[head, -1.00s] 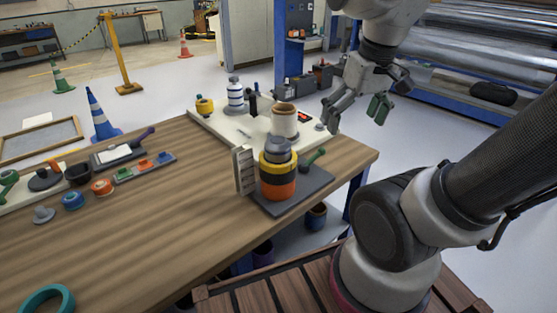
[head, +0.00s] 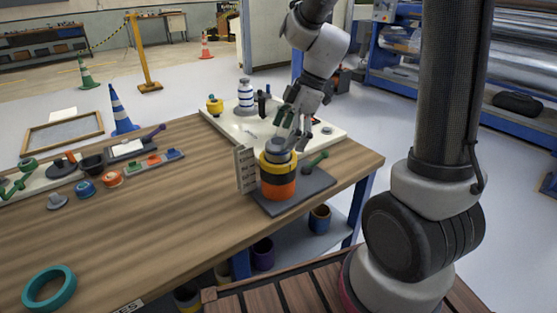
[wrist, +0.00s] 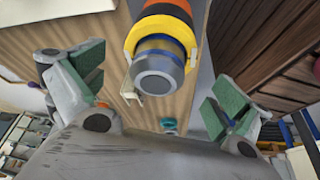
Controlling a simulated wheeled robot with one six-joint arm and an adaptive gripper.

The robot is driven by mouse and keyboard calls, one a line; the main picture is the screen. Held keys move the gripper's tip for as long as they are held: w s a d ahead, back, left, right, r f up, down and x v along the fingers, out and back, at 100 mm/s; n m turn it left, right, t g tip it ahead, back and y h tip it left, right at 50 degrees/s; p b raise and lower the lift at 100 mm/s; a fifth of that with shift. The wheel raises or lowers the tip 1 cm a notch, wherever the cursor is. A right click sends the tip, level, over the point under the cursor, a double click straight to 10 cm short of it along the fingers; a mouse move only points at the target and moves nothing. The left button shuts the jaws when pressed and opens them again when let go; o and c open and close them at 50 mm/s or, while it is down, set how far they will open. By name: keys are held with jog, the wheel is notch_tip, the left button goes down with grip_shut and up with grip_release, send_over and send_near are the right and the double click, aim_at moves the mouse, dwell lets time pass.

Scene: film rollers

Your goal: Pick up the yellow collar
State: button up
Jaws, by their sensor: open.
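The yellow collar (head: 272,167) sits around a grey-topped post (head: 279,146), above a black band and an orange ring (head: 278,188), on a dark base plate (head: 315,187). In the wrist view the yellow collar (wrist: 134,38) shows as a ring near the top middle, with the grey post end (wrist: 158,80) pointing toward the camera. My gripper (head: 295,132) is open and empty, just above and behind the post top. In the wrist view the green-padded fingers of my gripper (wrist: 152,92) stand spread on either side of the post end, apart from the collar.
A pale board (head: 222,122) with a yellow item (head: 214,105) and a striped bottle (head: 245,95) lies behind. The front middle tabletop is clear.

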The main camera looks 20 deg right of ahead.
aim_at(280, 153)
jog(key=x, duration=0.5)
jog(key=shift+f, duration=0.35)
jog(key=c, duration=0.9)
